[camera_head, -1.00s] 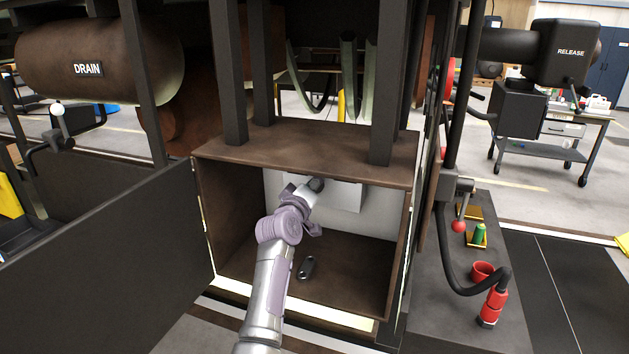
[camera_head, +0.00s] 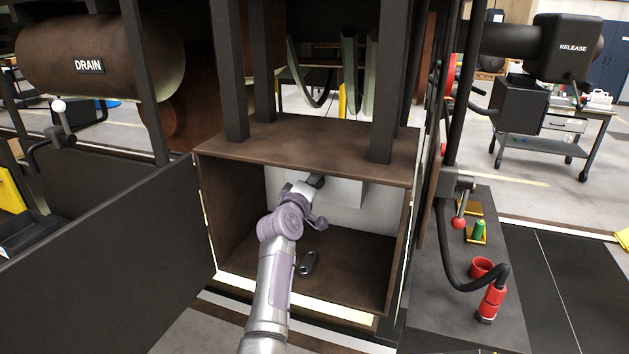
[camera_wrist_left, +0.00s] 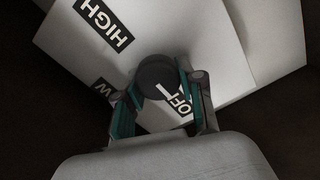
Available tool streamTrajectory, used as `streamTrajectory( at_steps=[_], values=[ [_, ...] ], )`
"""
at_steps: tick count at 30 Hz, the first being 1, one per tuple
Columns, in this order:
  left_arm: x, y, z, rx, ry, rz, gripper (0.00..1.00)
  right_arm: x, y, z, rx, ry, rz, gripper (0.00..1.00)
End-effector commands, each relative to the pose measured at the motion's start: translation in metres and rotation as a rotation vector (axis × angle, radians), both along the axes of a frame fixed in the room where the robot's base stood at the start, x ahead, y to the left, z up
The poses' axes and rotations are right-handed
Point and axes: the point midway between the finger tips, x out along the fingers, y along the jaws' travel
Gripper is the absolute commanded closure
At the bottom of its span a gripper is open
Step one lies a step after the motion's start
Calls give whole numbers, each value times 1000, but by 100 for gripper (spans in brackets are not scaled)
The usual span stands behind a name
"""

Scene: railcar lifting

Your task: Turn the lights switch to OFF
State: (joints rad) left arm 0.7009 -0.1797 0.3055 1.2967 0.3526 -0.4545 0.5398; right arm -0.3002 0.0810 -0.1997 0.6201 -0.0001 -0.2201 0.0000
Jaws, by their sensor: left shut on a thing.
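The lights switch is a dark round knob (camera_wrist_left: 156,75) on a white panel (camera_wrist_left: 185,40), seen in the left wrist view. Labels HIGH, OFF and one partly hidden label ending in W surround it. A white mark on the knob's lower side lies close to the OFF label (camera_wrist_left: 181,103). My left gripper (camera_wrist_left: 155,92) has its green-padded fingers on either side of the knob and is shut on it. In the head view my left gripper (camera_head: 315,181) reaches into the brown box to the white panel (camera_head: 347,192); its fingers and the knob are hard to make out there.
The brown box (camera_head: 230,215) is open at the front, with walls, a top and a floor around my arm. A small dark object (camera_head: 307,263) lies on its floor. A large dark door (camera_head: 110,265) stands open at left. A red-ended hose (camera_head: 491,300) is at right.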

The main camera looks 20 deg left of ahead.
Motion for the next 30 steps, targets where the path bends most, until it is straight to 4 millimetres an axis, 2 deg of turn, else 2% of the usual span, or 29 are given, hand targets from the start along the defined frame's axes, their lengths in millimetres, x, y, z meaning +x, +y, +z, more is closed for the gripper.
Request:
streamTrajectory(
  at_steps=[1,2,6,22,26,30],
  values=[
    [0,-1,-3,-4,7,-3,96,0,0,0,0,0,0,60],
    [0,-1,-3,-4,7,-3,57,0,0,0,0,0,0,60],
    [0,-1,-2,-2,4,-2,36,0,1,0,1,0,0,60],
    [0,0,-1,44,-1,-1,36,0,1,-3,1,-1,0,60],
    [0,0,-2,227,-9,1,36,0,1,-13,1,0,0,60],
    [0,-1,-2,590,-20,1,36,0,1,-26,1,0,0,60]
  ],
)
